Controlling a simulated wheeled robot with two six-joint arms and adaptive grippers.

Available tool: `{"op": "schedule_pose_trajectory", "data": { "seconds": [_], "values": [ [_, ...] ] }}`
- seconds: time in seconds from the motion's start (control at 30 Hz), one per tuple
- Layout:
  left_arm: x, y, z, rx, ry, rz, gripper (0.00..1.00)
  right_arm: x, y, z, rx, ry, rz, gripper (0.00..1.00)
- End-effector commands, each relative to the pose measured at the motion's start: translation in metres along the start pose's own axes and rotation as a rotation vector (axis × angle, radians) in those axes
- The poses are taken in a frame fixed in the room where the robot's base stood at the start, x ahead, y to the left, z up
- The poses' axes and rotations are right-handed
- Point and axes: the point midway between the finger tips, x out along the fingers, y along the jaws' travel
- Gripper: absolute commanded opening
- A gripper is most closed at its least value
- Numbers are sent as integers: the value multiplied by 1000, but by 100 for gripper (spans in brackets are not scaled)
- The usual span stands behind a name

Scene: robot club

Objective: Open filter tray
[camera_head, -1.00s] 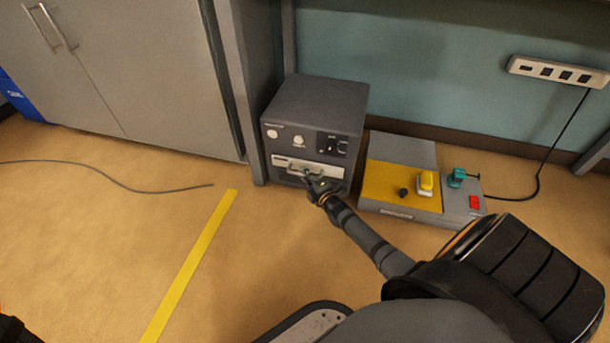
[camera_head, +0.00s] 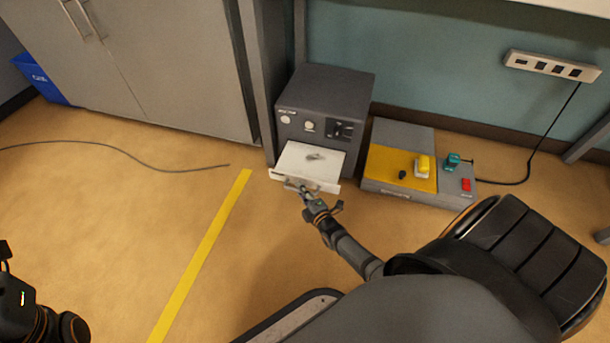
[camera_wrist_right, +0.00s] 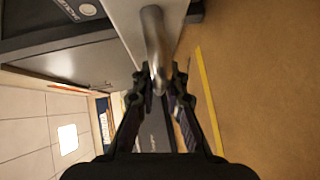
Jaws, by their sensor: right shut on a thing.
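The dark grey machine (camera_head: 325,95) stands on the floor against the wall, with knobs and a dark switch panel on its front. My right gripper (camera_head: 303,188) is shut on the tray's metal handle at the tray's front. The right wrist view shows the handle (camera_wrist_right: 154,40) between the fingertips (camera_wrist_right: 160,85). My left arm's end (camera_head: 15,295) shows at the lower left, cut off by the frame; its fingers are unclear.
A low grey and yellow control box (camera_head: 400,165) stands close to the right of the machine. A grey cabinet (camera_head: 150,70) is to the left. A thin cable (camera_head: 100,147) and a yellow floor line (camera_head: 205,250) cross the otherwise clear floor. A power strip (camera_head: 553,66) hangs on the wall.

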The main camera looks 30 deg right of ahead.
Motion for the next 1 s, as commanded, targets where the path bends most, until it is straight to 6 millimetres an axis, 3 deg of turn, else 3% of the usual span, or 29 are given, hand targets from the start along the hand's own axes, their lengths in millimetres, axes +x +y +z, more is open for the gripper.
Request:
{"op": "schedule_pose_trajectory", "data": {
  "seconds": [0.2, 0.63, 0.67, 0.8, 1.0],
  "values": [
    [13, -3, -2, -4, 3, -6, 40, -16, -4, -16, 0, 0, -1, 0],
    [13, -3, -2, -5, 5, -8, 40, -18, -6, -18, -1, 0, 0, 0],
    [13, -3, -2, -5, 5, -8, 40, -18, -6, -18, -1, 0, 0, 14],
    [13, -3, -2, -5, 5, -8, 40, -18, -6, -18, -1, 0, 0, 33],
    [13, -3, -2, -5, 6, -8, 40, -18, -6, -18, -1, 0, 1, 36]
  ]
}}
